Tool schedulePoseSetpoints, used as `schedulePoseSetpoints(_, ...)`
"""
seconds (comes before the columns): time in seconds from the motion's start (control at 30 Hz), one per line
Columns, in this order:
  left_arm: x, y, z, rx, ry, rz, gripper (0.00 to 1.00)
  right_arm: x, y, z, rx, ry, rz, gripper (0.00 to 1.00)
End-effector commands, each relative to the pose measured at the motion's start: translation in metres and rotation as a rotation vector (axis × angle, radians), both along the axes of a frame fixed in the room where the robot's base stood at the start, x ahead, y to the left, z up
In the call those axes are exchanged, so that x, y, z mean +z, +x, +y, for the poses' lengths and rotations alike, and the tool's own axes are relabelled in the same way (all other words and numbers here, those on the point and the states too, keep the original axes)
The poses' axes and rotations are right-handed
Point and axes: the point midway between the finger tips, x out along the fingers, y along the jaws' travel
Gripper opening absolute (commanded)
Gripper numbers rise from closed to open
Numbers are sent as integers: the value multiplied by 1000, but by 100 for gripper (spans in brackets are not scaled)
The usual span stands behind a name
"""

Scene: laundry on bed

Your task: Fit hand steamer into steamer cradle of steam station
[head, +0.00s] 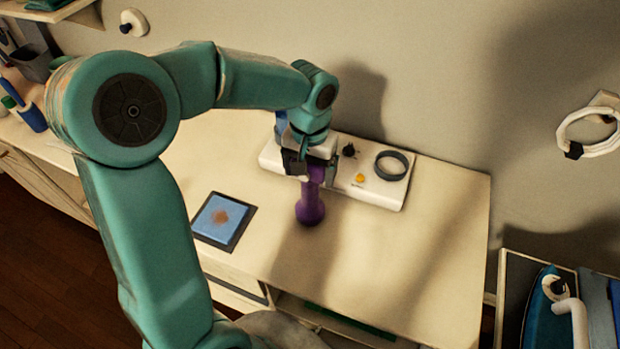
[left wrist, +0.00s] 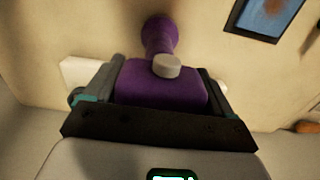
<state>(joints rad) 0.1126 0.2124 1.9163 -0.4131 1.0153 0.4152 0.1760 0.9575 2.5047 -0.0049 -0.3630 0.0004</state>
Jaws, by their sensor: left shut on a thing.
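The purple hand steamer (head: 311,208) is held in my left gripper (head: 310,170), which is shut on it. In the left wrist view the steamer (left wrist: 160,82) sits between the two fingers (left wrist: 158,90), with a pale round button on it and its narrower part pointing away. The white steam station (head: 375,190) lies at the back of the dresser top against the wall, with a dark ring-shaped cradle (head: 391,165) at its right end. The steamer is in front and left of the cradle, apart from it. My right gripper is not in view.
A dark-framed pad with a blue, brown-stained face (head: 223,221) lies on the dresser top (head: 420,260) left of the steamer. The right part of the top is clear. A white ring (head: 590,130) is on the wall at right. An iron (head: 545,310) stands at lower right.

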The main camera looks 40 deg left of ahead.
Motion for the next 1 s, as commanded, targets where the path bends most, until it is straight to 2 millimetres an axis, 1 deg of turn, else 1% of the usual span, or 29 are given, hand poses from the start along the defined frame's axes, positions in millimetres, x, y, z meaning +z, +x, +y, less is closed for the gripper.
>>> schedulePoseSetpoints(0.17, 19, 2, 0, 0, 1, -8, 1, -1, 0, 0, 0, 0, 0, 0)
schedulePoseSetpoints(0.27, 39, 2, 0, 0, 0, -10, 1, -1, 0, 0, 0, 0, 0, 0)
schedulePoseSetpoints(0.6, 133, 2, 0, 0, -1, -11, 1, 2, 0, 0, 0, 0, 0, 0)
schedulePoseSetpoints(0.7, 155, 2, 0, 0, 0, -9, 1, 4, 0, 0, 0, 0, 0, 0)
schedulePoseSetpoints(0.83, 177, 1, 0, 0, -1, -8, 1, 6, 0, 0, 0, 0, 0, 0)
schedulePoseSetpoints(1.0, 194, 1, 0, 0, 0, -6, 1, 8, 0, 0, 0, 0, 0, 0)
